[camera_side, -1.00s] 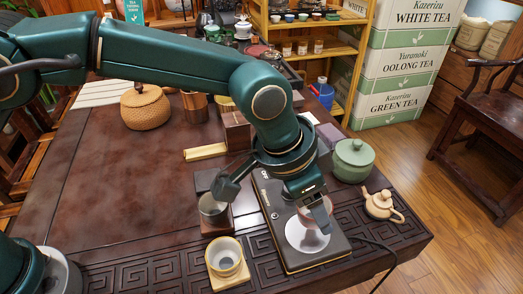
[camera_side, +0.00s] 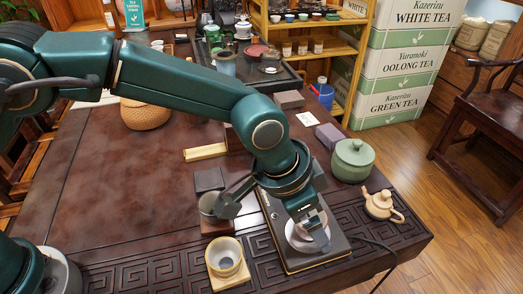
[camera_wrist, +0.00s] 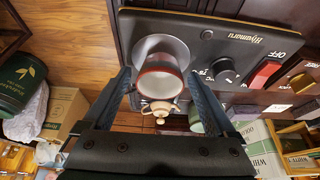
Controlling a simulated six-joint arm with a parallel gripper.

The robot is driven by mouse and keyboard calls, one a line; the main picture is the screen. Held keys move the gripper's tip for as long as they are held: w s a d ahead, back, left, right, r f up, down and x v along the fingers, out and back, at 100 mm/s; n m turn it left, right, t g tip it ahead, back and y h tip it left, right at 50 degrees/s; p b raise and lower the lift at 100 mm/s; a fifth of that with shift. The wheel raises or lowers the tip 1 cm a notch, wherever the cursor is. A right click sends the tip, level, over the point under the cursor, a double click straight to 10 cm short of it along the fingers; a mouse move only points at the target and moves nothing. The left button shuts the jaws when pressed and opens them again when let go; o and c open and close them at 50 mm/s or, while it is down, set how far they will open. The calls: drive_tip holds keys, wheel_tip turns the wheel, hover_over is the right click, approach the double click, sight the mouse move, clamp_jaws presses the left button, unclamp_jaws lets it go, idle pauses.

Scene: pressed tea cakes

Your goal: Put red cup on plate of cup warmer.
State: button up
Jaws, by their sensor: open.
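The cup warmer (camera_side: 278,222) is a flat black device on the table's right part, with a pale round plate (camera_side: 293,237). In the wrist view its black top (camera_wrist: 215,30) shows a dial and a red switch, and the plate (camera_wrist: 150,45) is at the left. My gripper (camera_wrist: 158,80) is open, with one finger on each side of the cup. In the side view my gripper (camera_side: 318,235) is low over the plate and hides much of the cup.
A green lidded jar (camera_side: 352,160) and a beige teapot (camera_side: 380,205) are to the right. A black cable (camera_side: 385,255) leaves the warmer.

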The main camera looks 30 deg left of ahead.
drive_tip(key=v, duration=1.1)
drive_tip(key=a+r+n, duration=0.2)
drive_tip(key=a+r, duration=0.2)
drive_tip(key=a, duration=0.4)
drive_tip(key=s+a+f+n+t+y, duration=0.1)
drive_tip(key=s+a+n, duration=0.2)
drive_tip(key=s+a, duration=0.3)
drive_tip(key=s+a+f+n+t+y, duration=0.1)
drive_tip(key=s+a+n, duration=0.3)
drive_tip(key=a, duration=0.7)
drive_tip(key=shift+s+f+y, duration=0.35)
drive_tip(key=shift+s+y, duration=0.25)
drive_tip(key=shift+s, duration=0.4)
